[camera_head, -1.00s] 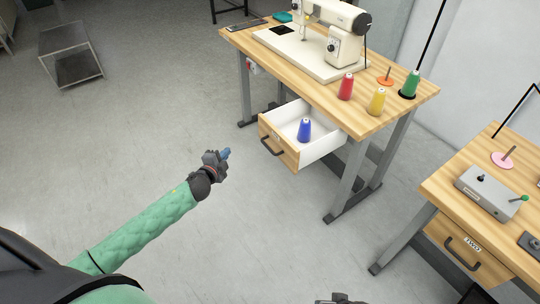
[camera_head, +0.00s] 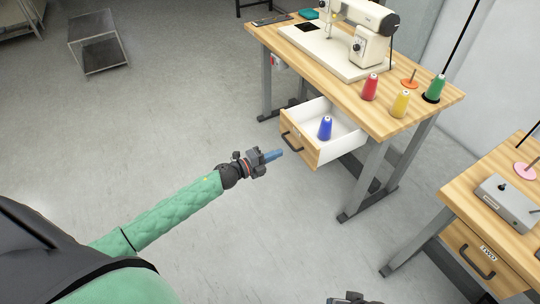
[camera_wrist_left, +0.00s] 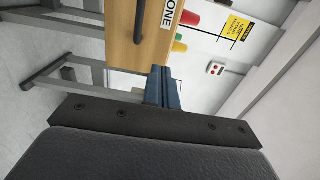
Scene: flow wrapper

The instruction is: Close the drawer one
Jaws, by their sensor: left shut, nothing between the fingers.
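Drawer one (camera_head: 300,145) is pulled out from under the sewing table, with a wooden front and a dark handle (camera_head: 292,141). A blue thread cone (camera_head: 325,128) stands upright inside it. My left gripper (camera_head: 279,153) is shut and empty, just left of and below the drawer front in the head view. In the left wrist view the drawer front (camera_wrist_left: 152,45) with its "ONE" label (camera_wrist_left: 171,14) and handle (camera_wrist_left: 139,22) is beyond the blue fingertips (camera_wrist_left: 163,72). I cannot tell whether they touch it. A dark gripper part (camera_head: 352,299) shows at the bottom edge; its fingers are hidden.
The sewing table (camera_head: 400,125) carries a sewing machine (camera_head: 370,40) and red (camera_head: 369,88), yellow (camera_head: 400,104) and green (camera_head: 434,89) cones. A second table with closed drawer two (camera_head: 470,255) stands at the right.

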